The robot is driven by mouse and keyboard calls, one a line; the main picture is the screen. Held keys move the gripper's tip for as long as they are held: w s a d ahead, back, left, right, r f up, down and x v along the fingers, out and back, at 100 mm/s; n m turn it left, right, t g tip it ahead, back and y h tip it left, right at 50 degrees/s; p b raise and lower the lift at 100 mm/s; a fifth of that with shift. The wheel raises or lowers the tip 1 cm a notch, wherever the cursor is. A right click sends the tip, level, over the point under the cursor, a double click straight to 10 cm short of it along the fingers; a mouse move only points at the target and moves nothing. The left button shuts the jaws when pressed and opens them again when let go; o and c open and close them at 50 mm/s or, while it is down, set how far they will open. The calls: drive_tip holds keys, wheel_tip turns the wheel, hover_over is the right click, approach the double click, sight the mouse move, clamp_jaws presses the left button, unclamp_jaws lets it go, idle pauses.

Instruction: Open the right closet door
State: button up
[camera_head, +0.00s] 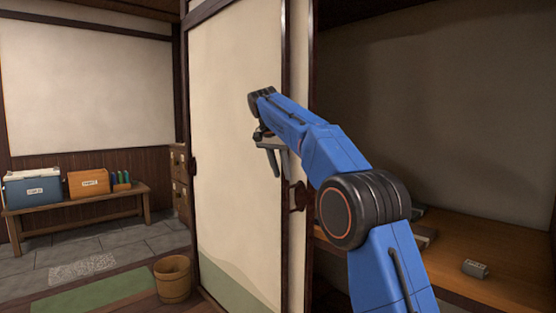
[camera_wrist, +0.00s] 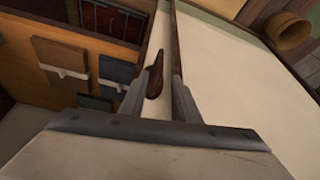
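Two cream closet panels with dark frames overlap in the head view. The wide front panel (camera_head: 235,150) hides most of the other one. A narrow cream strip of the right panel (camera_head: 299,110) shows at its right edge, bearing a dark brown handle (camera_head: 299,196). The closet stands wide open to the right of this strip. My gripper (camera_head: 276,158) is in front of the panels, up and left of the handle in the picture. In the wrist view, its fingers (camera_wrist: 161,77) are apart, with the handle (camera_wrist: 154,82) appearing between them. Contact cannot be told.
Inside the closet is a wooden shelf (camera_head: 510,255) with a small grey box (camera_head: 475,268) and other flat items. A round wooden bucket (camera_head: 172,279) stands on the floor left of the panels. A bench (camera_head: 80,203) with boxes is against the far left wall.

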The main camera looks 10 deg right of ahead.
drive_tip(key=v, duration=0.5)
idle(0.3)
drive_tip(key=s+d+f+n+y, duration=0.15)
drive_tip(key=s+d, duration=0.25)
drive_tip(key=s, duration=0.5)
drive_tip(key=s+d+f+n, duration=0.2)
drive_tip(key=s+d+f, duration=0.15)
drive_tip(key=s, duration=0.55)
drive_tip(key=s+d+f+n, duration=0.2)
drive_tip(key=s+d, duration=0.2)
drive_tip(key=s, duration=0.5)
drive_tip(key=s+d+f+n+t+y, duration=0.1)
drive_tip(key=s+d+f+n, duration=0.2)
drive_tip(key=s+f, duration=2.4)
drive_tip(key=shift+s+d+f+t, duration=0.2)
drive_tip(key=shift+s+d+t, duration=0.05)
drive_tip(key=shift+s+t, duration=0.1)
